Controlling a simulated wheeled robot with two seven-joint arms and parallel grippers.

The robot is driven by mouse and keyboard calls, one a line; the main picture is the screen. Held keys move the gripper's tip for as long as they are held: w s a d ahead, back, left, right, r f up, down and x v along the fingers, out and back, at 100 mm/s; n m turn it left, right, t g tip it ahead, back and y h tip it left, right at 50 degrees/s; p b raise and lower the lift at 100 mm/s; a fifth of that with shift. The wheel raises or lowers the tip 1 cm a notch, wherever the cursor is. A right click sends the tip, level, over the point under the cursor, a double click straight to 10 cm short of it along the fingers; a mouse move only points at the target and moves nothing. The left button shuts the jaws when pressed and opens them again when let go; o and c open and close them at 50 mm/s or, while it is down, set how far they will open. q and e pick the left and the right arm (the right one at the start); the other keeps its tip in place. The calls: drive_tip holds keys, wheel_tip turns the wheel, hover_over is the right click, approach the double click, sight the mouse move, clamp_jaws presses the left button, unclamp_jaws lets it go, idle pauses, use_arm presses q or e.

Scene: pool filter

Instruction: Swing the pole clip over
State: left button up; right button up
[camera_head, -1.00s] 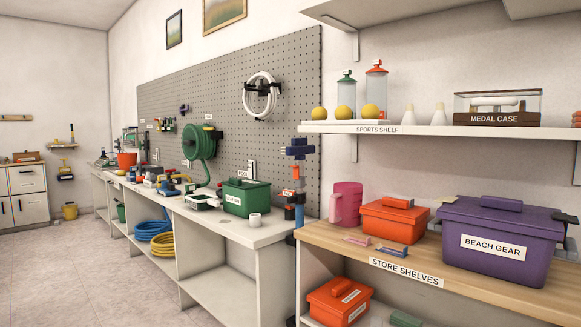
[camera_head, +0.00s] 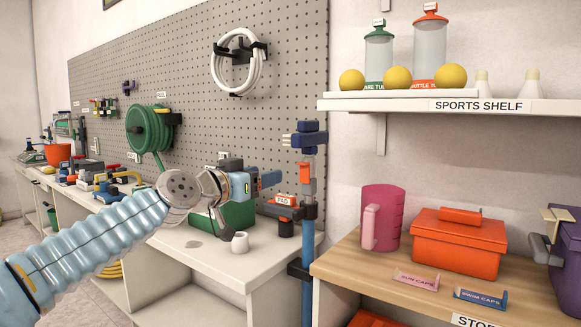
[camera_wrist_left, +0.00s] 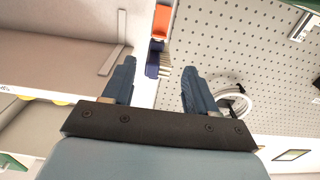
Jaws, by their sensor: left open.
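A blue upright pole (camera_head: 307,245) stands between the workbench and the wooden shelf. It carries a dark blue head (camera_head: 305,140) and a small orange clip (camera_head: 304,173) just below it. I cannot tell from its shape which way the clip is turned. My left gripper (camera_head: 268,180) is open and empty, just left of the pole at about clip height, apart from it. In the left wrist view its two fingers (camera_wrist_left: 159,82) are spread, with an orange part (camera_wrist_left: 161,22) and a dark blue part (camera_wrist_left: 153,60) beyond them. My right gripper is not in view.
An orange holder marked PADS (camera_head: 284,201) sits beside the pole. A green box (camera_head: 220,216) and white cup (camera_head: 240,242) stand on the workbench. A pink jug (camera_head: 381,218) and orange box (camera_head: 458,243) stand on the wooden shelf. A coiled white hose (camera_head: 238,60) hangs on the pegboard.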

sight(301, 164)
use_arm(q)
drive_tip(key=p+x, duration=0.3)
drive_tip(key=x, duration=0.3)
drive_tip(key=p+x, duration=0.4)
drive_tip(key=x, duration=0.3)
drive_tip(key=shift+r, duration=0.25)
drive_tip(key=shift+w+d+f, duration=0.1)
drive_tip(key=shift+w+d, duration=0.1)
drive_tip(key=shift+w, duration=0.05)
drive_tip(key=shift+c, duration=0.4)
